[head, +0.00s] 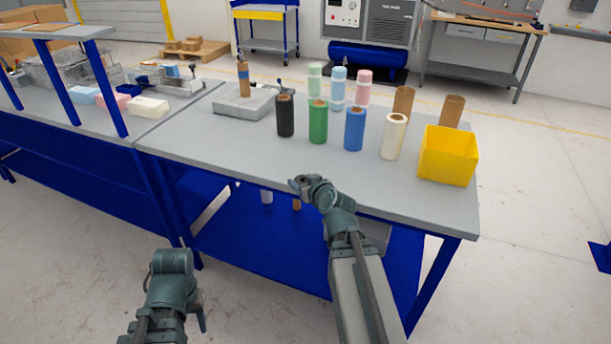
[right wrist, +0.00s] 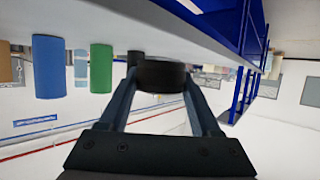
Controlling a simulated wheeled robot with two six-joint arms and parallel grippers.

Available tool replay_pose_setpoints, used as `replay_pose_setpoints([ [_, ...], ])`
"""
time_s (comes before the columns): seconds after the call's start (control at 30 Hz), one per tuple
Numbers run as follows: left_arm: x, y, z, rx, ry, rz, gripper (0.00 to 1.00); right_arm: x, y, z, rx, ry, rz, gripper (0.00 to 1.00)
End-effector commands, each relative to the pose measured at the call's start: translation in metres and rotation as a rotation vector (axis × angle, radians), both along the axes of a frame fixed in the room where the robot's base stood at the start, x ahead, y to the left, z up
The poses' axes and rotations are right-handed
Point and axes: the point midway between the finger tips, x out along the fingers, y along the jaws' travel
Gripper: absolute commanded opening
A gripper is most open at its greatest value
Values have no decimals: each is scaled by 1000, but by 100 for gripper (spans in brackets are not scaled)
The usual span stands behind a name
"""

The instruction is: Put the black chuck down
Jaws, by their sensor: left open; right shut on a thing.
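The black chuck (right wrist: 162,74) is a short dark cylinder between the fingertips of my right gripper (right wrist: 160,78), which is shut on it. In the head view my right gripper (head: 302,184) is at the front edge of the grey table (head: 240,160), in front of the green and blue rolls; the chuck is hard to make out there. My left gripper (head: 201,312) is open, low in front of the table and well away from the chuck.
A black roll (head: 285,116), green roll (head: 318,122), blue roll (head: 355,128) and white roll (head: 394,136) stand in a row. A yellow bin (head: 447,156) stands at right. A grey block (head: 243,104) holds an upright brown and blue tube. The table's front left is clear.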

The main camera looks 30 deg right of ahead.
Motion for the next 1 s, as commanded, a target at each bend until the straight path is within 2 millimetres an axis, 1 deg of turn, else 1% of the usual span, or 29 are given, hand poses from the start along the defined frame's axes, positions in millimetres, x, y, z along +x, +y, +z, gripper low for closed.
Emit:
replay_pose_setpoints([
  [0.23, 0, 0, 1, 0, 0, 0, 50, -3, 3, 1, 0, 0, 1, 0],
  [0.3, 0, 0, 4, 0, 0, 0, 50, -3, 3, 4, 0, 0, 1, 0],
  [0.37, 0, 0, 9, 0, 0, 0, 50, -3, 3, 9, 0, 0, 1, 0],
  [0.6, 0, 0, 40, 0, 0, 0, 50, -3, 3, 40, 0, 0, 1, 0],
  [0.63, 0, 0, 42, 0, 0, 0, 50, -3, 3, 42, 0, 0, 1, 0],
  [1.0, 0, 0, 40, 0, 0, 0, 50, -3, 3, 40, 0, 0, 1, 0],
])
